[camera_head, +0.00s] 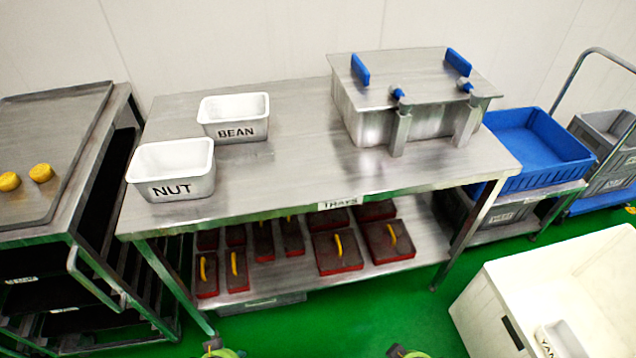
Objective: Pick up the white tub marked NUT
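The white tub marked NUT (171,171) stands upright at the front left corner of the steel table (290,150). It looks empty, and its black lettering faces me. A similar white tub marked BEAN (234,118) stands just behind it to the right, close by. What seem to be my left gripper (214,347) and my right gripper (403,352) only just show at the bottom edge, low and well away from both tubs. Their fingers cannot be made out.
A steel box (415,92) with blue handles stands on the table's right half. A rack (50,150) with yellow pieces stands left, blue crate (535,150) right, white bin (545,295) at front right. The table's middle is clear.

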